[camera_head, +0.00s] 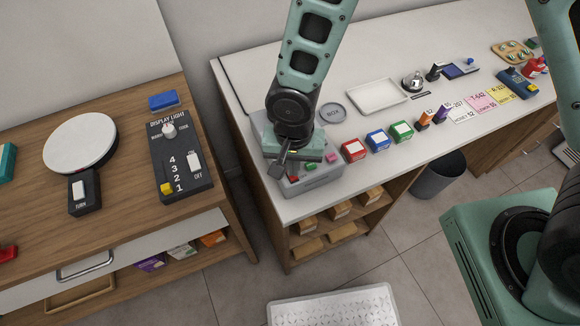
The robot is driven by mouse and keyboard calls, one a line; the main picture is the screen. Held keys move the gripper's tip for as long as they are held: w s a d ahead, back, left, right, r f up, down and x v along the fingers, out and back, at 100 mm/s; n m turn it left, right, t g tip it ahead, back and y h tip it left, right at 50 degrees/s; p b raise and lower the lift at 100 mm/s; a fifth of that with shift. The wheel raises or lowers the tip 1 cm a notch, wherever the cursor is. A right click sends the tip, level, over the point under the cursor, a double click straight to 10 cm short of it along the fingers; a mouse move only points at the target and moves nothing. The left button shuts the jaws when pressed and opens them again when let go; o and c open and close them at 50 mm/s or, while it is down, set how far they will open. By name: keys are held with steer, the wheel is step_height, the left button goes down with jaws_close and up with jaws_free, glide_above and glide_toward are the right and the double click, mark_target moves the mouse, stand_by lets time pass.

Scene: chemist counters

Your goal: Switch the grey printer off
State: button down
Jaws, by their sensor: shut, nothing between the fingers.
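The grey printer (318,181) sits at the left front corner of the white counter. Small red, green and pink buttons or marks show on its top, and a yellowish bit shows beside my gripper. My gripper (279,172) is shut and empty, pointing down over the left part of the printer's top. Its tips are at or very close to the printer; I cannot tell whether they touch. My arm hides the printer's back and part of its top, and I cannot make out which mark is the power switch.
Red (354,151), blue (377,139) and green (401,131) boxes stand right of the printer. A white tray (377,107) lies behind them. A wooden counter (125,215) at left holds a display light panel (182,185) and a round turntable (80,143). A gap separates the counters.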

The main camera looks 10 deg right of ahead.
steer(key=shift+r+p, duration=1.95)
steer(key=shift+r, duration=1.15)
steer(key=s+d+r+n+b, duration=0.8)
steer(key=s+r+n+b, duration=0.1)
steer(key=s+n, duration=0.1)
steer(key=shift+s+r+n+y+b, duration=0.3)
steer(key=shift+s+b, duration=0.05)
steer(key=shift+s, duration=0.3)
steer(key=shift+w, duration=0.1)
